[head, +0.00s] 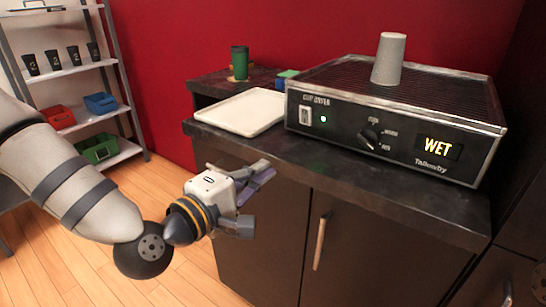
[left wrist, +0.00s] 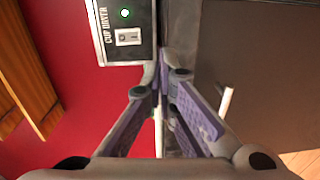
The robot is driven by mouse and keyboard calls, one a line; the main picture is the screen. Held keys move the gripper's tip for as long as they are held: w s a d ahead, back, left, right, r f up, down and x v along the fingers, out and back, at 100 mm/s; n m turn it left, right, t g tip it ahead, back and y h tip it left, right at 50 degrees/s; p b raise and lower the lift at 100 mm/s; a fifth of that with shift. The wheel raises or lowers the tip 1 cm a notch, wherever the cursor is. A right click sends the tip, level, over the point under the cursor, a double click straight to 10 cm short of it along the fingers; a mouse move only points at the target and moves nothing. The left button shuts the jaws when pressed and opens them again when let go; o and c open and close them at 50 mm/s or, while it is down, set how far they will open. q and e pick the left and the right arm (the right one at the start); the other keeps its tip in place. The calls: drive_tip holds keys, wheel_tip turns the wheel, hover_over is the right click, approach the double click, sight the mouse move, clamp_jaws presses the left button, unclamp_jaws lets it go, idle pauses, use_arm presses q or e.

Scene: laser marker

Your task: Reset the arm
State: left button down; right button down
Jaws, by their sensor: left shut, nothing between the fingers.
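My left arm comes in from the left in the head view. My left gripper (head: 264,172) is in front of the dark counter, near its front edge and below the white tray. Its fingers are shut with nothing between them. In the left wrist view the two purple-padded fingers (left wrist: 172,72) meet at their tips, just below the cup dryer's front panel (left wrist: 112,48). The gripper looks apart from the dryer; whether it touches the counter edge is hard to tell. My right gripper is not in view.
The cup dryer (head: 385,118) shows "WET" and a lit green light; a grey cup (head: 388,60) stands upside down on it. A white tray (head: 240,111) and a green cup (head: 239,63) are left of it. A shelf (head: 75,72) with cups and bins stands far left.

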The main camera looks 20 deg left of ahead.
use_arm(q)
drive_tip(key=s+d+f+m+g+p, duration=0.1)
drive_tip(key=s+f+m+g, duration=0.25)
drive_tip(key=s+f, duration=0.5)
drive_tip(key=s+d+f+m+g, duration=0.1)
drive_tip(key=s+f+m+g, duration=0.3)
drive_tip(key=f, duration=0.8)
drive_tip(key=s+a+f+m+g+y, duration=0.1)
drive_tip(key=s+a+f+m+g, duration=0.1)
drive_tip(key=s, duration=0.7)
drive_tip(key=s+a+f+m+g+y, duration=0.2)
drive_tip(key=s+a+f+g, duration=0.1)
drive_tip(key=s, duration=0.7)
drive_tip(key=s+a+f+m+g+y+p, duration=0.1)
drive_tip(key=s+f+g, duration=0.4)
drive_tip(key=s, duration=0.5)
drive_tip(key=shift+a+m+g+y, duration=0.7)
drive_tip(key=shift+a+m+g, duration=0.05)
drive_tip(key=shift+a, duration=0.45)
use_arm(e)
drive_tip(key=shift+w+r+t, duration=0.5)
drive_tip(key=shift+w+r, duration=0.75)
